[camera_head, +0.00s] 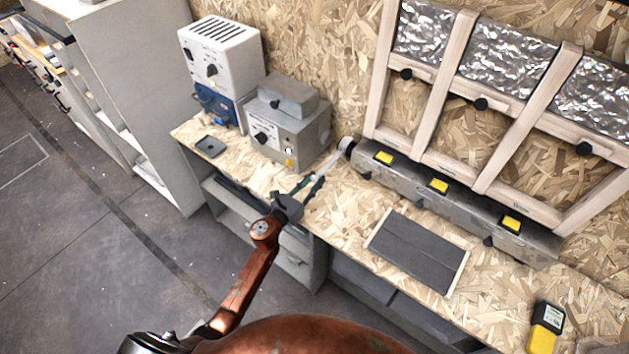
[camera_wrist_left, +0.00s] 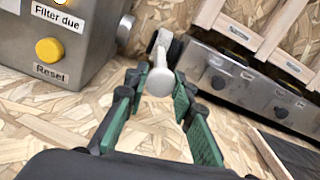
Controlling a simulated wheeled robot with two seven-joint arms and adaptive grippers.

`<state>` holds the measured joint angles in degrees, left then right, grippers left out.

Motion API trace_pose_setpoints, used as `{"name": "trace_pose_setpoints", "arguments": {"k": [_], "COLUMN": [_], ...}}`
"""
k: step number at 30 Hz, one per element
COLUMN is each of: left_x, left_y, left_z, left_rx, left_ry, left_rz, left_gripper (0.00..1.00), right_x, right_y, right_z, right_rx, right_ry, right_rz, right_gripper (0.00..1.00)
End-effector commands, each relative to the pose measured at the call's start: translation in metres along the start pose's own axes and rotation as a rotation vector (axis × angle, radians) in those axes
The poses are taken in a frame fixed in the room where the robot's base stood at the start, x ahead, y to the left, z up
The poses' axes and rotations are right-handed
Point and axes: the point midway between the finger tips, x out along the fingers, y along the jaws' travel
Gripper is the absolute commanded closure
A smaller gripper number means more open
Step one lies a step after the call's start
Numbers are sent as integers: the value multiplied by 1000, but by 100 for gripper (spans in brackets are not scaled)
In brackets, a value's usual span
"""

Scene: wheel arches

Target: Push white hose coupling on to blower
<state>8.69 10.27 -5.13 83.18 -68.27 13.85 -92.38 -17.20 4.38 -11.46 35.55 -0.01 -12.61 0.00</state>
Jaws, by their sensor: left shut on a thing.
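My left gripper (camera_head: 308,182) is over the bench in front of the long metal unit. Its green-padded fingers (camera_wrist_left: 157,92) are on either side of a white tubular piece with a rounded near end, which looks like the white hose coupling (camera_wrist_left: 160,80). It is shut on this piece. In the head view the pale piece (camera_head: 331,163) runs from the fingers up to a white and black round fitting (camera_head: 347,144) at the left end of the long metal unit (camera_head: 455,203). I cannot tell whether they touch, or which unit is the blower. My right gripper is not in view.
A metal box (camera_head: 289,130) with a yellow Reset button (camera_wrist_left: 49,50) stands left of the gripper. A white and blue device (camera_head: 219,75) is behind it. A dark flat panel (camera_head: 417,250) lies on the bench, and a yellow handheld device (camera_head: 545,328) is at the right.

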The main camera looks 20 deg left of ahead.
Motion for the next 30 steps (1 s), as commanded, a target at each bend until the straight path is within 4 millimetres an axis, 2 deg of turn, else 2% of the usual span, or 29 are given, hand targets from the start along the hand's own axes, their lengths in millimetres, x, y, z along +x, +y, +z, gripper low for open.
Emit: {"name": "trace_pose_setpoints", "arguments": {"k": [4,12,23,24,30], "left_x": [0,0,-1,-1,0], "left_y": [9,49,56,56,55], "left_z": [0,4,10,10,9], "left_rx": [4,3,0,0,0], "left_ry": [1,1,-1,-1,-1], "left_rz": [1,1,6,7,5], "left_gripper": [100,100,100,74,60], "right_x": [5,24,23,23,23], "right_y": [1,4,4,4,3], "right_z": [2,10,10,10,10], "right_rx": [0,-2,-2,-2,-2], "right_ry": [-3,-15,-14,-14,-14], "right_rz": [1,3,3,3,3], "right_gripper": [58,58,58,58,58]}}
